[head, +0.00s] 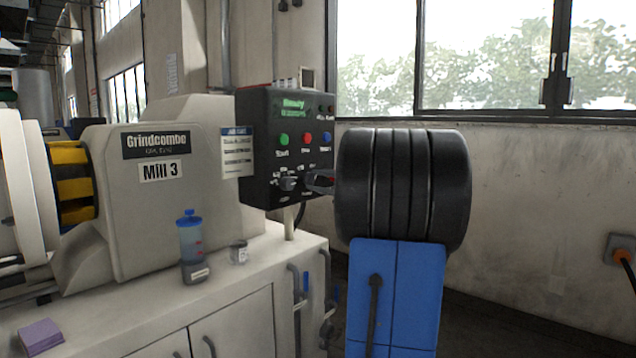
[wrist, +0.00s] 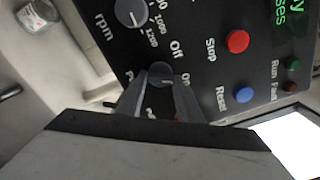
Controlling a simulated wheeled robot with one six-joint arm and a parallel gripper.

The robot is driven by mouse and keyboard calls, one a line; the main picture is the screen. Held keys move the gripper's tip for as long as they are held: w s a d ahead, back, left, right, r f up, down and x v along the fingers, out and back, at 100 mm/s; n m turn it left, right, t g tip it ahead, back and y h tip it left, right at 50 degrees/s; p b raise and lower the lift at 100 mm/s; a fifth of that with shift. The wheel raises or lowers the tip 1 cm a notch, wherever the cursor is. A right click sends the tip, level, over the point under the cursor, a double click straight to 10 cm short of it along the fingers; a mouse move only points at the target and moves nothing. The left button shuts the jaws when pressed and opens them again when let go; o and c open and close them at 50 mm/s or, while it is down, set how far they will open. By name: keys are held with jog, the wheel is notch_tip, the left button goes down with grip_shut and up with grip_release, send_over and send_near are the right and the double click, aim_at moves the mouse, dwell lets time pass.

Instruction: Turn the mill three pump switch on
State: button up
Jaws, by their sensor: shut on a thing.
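The mill three control panel (head: 262,150) is a dark box beside the machine marked Mill 3 (head: 160,171). In the wrist view, the small dark round pump switch (wrist: 160,70) sits near the words Off and On. My gripper (head: 311,181) reaches the lower right of the panel from the right. In the wrist view, the fingertips of my gripper (wrist: 160,84) are shut on the switch's knob, one on each side. The fingers cover part of the knob and the lettering below it, so I cannot tell which way it points.
The rpm dial (wrist: 131,12) is close to the switch. A red Stop button (wrist: 237,41) and a blue Reset button (wrist: 244,94) are also near. A blue-capped bottle (head: 190,245) and a small can (head: 238,252) stand on the cabinet top.

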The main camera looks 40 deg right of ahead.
jog(key=shift+f, duration=0.1)
jog(key=o, duration=1.1)
jog(key=shift+s, duration=0.15)
jog(key=s, duration=0.5)
jog(key=s+d, duration=0.1)
jog(key=s, duration=1.1)
jog(key=shift+d, duration=0.2)
jog(key=shift+a, duration=0.1)
